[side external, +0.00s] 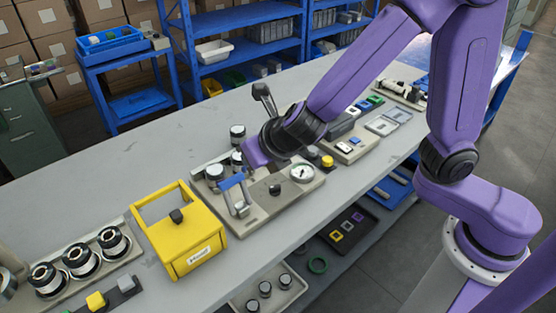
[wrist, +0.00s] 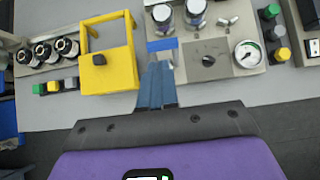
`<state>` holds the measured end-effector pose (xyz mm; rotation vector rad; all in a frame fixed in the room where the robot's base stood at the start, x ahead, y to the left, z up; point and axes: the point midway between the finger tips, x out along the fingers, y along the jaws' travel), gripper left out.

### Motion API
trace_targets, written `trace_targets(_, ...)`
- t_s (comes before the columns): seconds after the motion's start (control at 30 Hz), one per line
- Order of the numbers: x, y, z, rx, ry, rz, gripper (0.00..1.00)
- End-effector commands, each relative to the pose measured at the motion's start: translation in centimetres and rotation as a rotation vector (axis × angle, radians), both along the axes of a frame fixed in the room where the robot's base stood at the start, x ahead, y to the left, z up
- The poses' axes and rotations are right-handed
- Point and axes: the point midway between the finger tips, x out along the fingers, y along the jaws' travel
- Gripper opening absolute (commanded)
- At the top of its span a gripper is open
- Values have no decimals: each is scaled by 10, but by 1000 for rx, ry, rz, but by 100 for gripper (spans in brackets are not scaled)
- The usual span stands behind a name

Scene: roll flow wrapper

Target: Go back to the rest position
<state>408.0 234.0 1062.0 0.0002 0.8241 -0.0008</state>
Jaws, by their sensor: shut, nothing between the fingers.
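My purple arm reaches over the grey bench, with my gripper (side external: 252,157) above the beige panel of the machine (side external: 270,208). In the wrist view my gripper (wrist: 157,68) shows two blue-grey fingers closed together and empty. Their tips appear just below a blue-handled lever (wrist: 162,45) on the panel. The lever also shows in the side view (side external: 231,181), on the panel's left part. From these views I cannot tell whether the tips touch it. The panel carries a round white gauge (side external: 302,173) and a dark knob (side external: 274,189).
A yellow guard box (side external: 183,238) stands left of the panel, with several metal rollers (side external: 82,259) beyond it. Small trays (side external: 382,125) stand right of the panel. The far left bench top (side external: 70,185) is clear.

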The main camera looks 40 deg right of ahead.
Motion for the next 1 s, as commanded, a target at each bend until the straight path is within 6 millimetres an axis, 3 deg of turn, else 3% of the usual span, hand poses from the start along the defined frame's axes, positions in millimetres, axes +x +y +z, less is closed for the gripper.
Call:
trace_targets(0.17, -6, -16, 3, 71, 22, -107, 0)
trace_targets(0.37, -39, -68, 6, 305, 106, -493, 0)
trace_targets(0.7, -136, -146, 5, 658, 299, -1254, 0)
trace_targets(0.9, -201, -171, 6, 763, 411, -1662, 0)
trace_targets(1.0, -224, -177, 8, 781, 450, -1802, 0)
